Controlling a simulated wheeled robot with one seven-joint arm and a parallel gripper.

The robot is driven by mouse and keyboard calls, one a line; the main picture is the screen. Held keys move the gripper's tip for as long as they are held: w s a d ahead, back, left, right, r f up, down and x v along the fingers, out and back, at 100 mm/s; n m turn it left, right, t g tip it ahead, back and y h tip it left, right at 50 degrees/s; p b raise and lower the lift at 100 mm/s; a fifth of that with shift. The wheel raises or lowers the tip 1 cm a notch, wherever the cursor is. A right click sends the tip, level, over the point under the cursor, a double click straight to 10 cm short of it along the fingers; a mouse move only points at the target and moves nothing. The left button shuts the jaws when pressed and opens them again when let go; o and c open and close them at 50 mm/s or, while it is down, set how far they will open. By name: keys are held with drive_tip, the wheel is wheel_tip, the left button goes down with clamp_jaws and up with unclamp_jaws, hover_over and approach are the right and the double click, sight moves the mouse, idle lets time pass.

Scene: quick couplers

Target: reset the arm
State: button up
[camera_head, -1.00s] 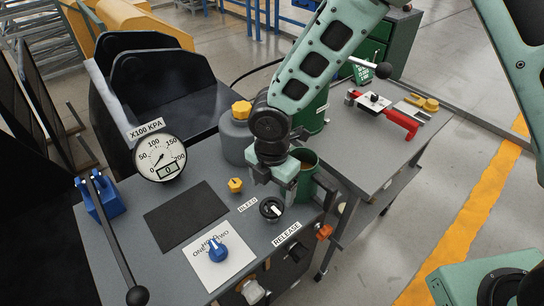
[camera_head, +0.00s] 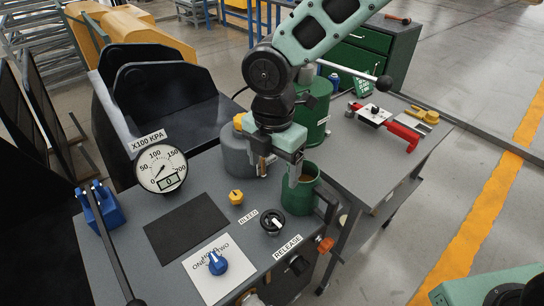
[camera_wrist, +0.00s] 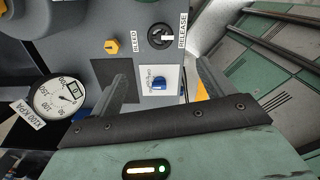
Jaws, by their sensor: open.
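My gripper (camera_head: 278,168) is open and empty, pointing down above the grey bench, between the grey jug and the green cup. One finger overlaps the green cup (camera_head: 301,198) in the head view; I cannot tell the exact gap. A blue knob (camera_wrist: 159,85) on a white label shows between the fingers, well beyond the tips.
A red-handled clamp (camera_head: 385,122) lies on the right table. The dark mat (camera_head: 186,227) is bare.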

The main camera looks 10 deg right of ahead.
drive_tip(key=s+d+r+m, duration=0.3)
drive_tip(key=s+d+m, duration=0.2)
drive_tip(key=s+m, duration=0.4)
drive_tip(key=s+d+r+m, duration=0.3)
drive_tip(key=s+d+m, duration=0.1)
drive_tip(key=s+m, duration=0.5)
drive_tip(key=shift+d+r+m+y, duration=0.3)
drive_tip(key=shift+d+m, duration=0.1)
drive_tip(key=shift+m, duration=0.4)
